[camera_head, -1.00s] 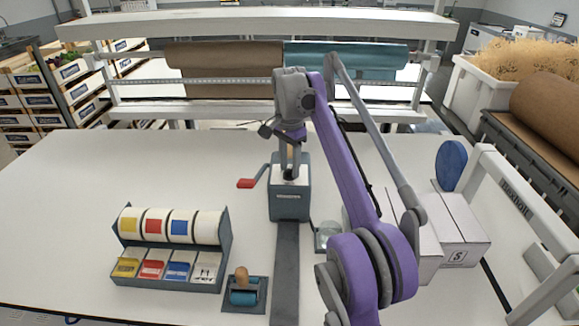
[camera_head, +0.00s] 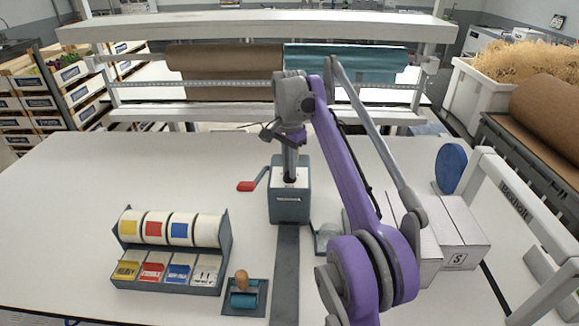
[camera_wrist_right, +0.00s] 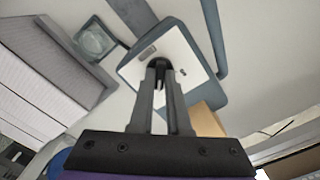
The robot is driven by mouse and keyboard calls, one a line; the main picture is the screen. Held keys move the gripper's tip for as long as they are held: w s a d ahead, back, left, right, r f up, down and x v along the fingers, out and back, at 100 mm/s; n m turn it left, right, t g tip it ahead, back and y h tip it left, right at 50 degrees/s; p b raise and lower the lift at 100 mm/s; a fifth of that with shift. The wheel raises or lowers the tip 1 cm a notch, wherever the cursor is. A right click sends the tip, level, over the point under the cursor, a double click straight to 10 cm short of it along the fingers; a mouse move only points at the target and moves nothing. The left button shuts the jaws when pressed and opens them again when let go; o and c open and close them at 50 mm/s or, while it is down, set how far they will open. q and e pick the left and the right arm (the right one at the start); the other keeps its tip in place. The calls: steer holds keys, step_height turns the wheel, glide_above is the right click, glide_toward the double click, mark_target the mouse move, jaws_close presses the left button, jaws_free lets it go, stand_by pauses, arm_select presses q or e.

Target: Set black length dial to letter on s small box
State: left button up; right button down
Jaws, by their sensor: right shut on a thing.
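A blue-grey tape dispenser (camera_head: 289,208) with a white top plate and a red-handled crank stands mid-table. My right gripper (camera_head: 289,172) points down onto its top plate. In the right wrist view, the gripper (camera_wrist_right: 160,76) is shut on the small black length dial (camera_wrist_right: 158,63) on the white plate (camera_wrist_right: 185,55). The fingers hide part of the dial, and its letters cannot be read. The small box (camera_head: 459,257) marked S stands at the right, partly behind my right arm. My left gripper is not in view.
A glass dish (camera_head: 327,238) sits right of the dispenser. A blue disc (camera_head: 451,167) stands near the boxes.

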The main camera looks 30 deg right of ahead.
steer(key=n+p, duration=0.1)
steer(key=n, duration=0.2)
steer(key=shift+r+n, duration=0.15)
steer(key=shift+n, duration=0.15)
steer(key=n+p, duration=0.1)
steer(key=n, duration=0.3)
steer(key=shift+n+p, duration=0.3)
steer(key=n, duration=0.4)
steer(key=shift+p, duration=0.4)
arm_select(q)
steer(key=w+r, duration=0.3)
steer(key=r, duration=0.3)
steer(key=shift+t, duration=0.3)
arm_select(e)
steer(key=n, duration=0.5)
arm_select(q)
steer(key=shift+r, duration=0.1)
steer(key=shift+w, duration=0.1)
arm_select(e)
steer(key=c, duration=0.9)
jaws_free()
arm_select(q)
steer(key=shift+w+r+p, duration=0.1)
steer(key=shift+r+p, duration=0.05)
steer(key=shift+p, duration=0.25)
arm_select(e)
step_height(320, 180, up, 11)
steer(key=shift+f, duration=0.2)
